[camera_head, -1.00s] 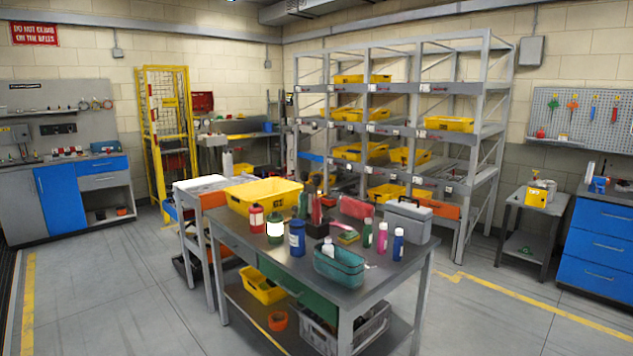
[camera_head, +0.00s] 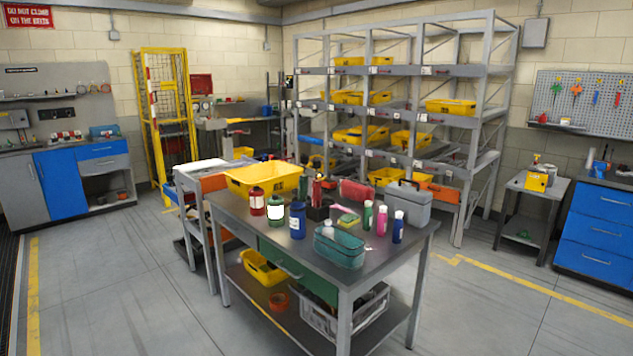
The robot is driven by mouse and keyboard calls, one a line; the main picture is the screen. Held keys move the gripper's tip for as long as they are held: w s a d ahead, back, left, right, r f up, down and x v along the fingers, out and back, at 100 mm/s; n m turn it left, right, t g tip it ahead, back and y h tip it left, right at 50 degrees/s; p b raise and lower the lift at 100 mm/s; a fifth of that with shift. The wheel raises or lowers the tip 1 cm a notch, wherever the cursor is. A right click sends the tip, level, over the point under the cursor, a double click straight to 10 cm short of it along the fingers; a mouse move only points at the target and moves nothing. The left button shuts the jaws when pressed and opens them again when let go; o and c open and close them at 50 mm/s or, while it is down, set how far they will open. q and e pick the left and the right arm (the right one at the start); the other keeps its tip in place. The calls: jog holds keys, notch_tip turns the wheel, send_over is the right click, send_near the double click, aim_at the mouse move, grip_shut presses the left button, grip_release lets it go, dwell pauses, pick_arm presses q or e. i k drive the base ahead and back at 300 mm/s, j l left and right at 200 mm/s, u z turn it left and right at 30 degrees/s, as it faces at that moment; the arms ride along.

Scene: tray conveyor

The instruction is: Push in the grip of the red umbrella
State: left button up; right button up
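A slim red upright item (camera_head: 317,192) stands among the things on the grey workbench (camera_head: 352,278), near its back edge. It may be the red umbrella, but it is too small to be sure, and its grip cannot be made out. A dark block or holder (camera_head: 318,212) is at its foot. A green upright item (camera_head: 303,187) stands just left of it. Neither of my grippers is in view.
The bench also holds a yellow bin (camera_head: 262,180), a teal basket (camera_head: 338,248), a grey toolbox (camera_head: 404,204), a red pouch (camera_head: 356,191) and several bottles, including a blue one (camera_head: 297,222). Floor in front and at left is clear.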

aim_at(316, 162)
jog(key=i+j+u, duration=0.25)
jog(key=i, duration=0.3)
jog(key=i+j+u, duration=0.1)
jog(key=i+u, duration=0.15)
jog(key=i, duration=0.25)
